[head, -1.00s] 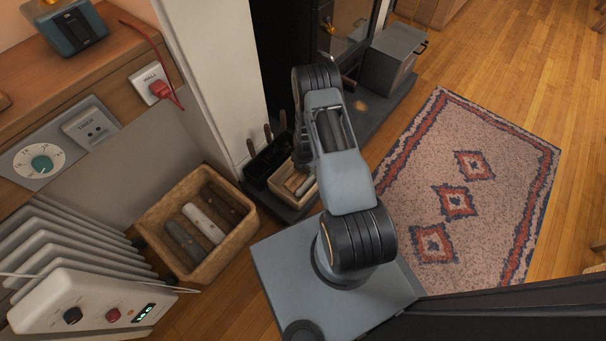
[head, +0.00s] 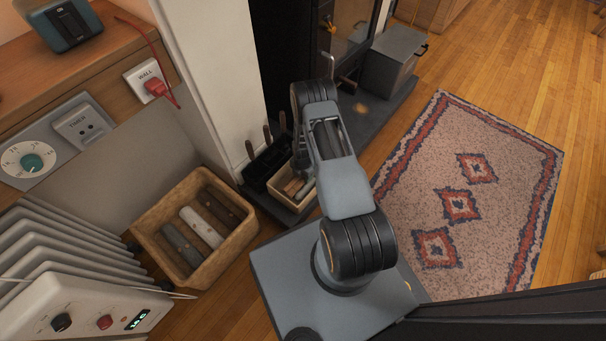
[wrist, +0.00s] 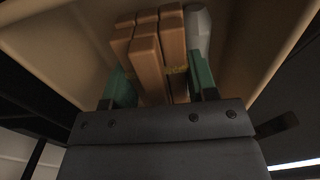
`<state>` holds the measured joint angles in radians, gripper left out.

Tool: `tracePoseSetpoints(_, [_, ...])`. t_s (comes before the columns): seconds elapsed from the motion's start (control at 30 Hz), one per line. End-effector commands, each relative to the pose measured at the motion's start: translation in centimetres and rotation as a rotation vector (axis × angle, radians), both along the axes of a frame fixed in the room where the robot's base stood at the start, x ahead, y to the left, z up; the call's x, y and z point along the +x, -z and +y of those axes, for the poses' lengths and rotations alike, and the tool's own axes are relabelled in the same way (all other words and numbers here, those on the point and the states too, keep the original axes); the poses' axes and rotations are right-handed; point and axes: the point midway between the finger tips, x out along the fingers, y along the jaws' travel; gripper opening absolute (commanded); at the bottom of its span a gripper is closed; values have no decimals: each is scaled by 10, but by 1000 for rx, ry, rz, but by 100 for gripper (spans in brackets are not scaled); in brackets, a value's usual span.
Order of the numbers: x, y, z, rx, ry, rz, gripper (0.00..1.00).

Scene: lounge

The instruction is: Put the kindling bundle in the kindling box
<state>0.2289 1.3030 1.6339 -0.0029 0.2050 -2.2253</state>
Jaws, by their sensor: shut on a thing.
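The kindling bundle (wrist: 147,50), several brown sticks with a yellowish tie, is between the green-tipped fingers of my gripper (wrist: 162,88) in the wrist view. My gripper is shut on it. Tan walls of a box (wrist: 52,50) surround the bundle and fingers. The small pale wooden kindling box (head: 283,201) stands on the dark hearth in the head view, with brown sticks showing in it. My arm hides the gripper and part of the box there. Whether the bundle touches the box floor cannot be told.
A grey rounded object (wrist: 199,28) lies beside the bundle. A black holder (head: 262,166) with upright handles stands left of the small box. A larger log box (head: 160,262), a white radiator (head: 75,285) and a grey metal box (head: 393,60) are around. The rug (head: 480,200) is clear.

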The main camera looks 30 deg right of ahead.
Motion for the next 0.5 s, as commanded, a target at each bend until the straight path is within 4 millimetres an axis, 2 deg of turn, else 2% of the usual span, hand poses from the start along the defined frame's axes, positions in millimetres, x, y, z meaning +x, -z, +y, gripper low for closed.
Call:
tracePoseSetpoints(0.27, [0,10,0,0,0,0,22])
tracePoseSetpoints(0.3, [0,10,0,0,0,0,54])
tracePoseSetpoints(0.5, [-1,9,0,0,0,1,73])
